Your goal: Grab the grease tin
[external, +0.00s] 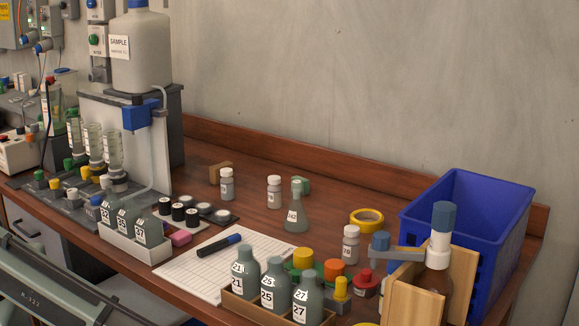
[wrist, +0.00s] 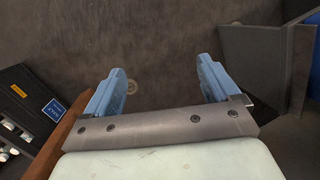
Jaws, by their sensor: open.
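No tin in the external view is clearly marked as grease. Small round tins with dark or pale tops (external: 205,208) sit on the bench, left of the white sheet. A red-capped container (external: 365,283) stands at the front right among yellow and orange lids; I cannot tell whether either is the grease tin. My gripper (wrist: 160,78) shows only in the wrist view. Its two blue fingers are wide apart with nothing between them. Beyond them is a dark, bare surface, and no tin shows there. My gripper is not visible in the external view.
Grey bottles (external: 267,287) stand in a wooden tray at the front. A blue crate (external: 460,215) and wooden holder are at the right. A flask (external: 297,213) stands mid-bench. The wrist view shows a dark grey bin (wrist: 258,60) right and a black case (wrist: 25,110) left.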

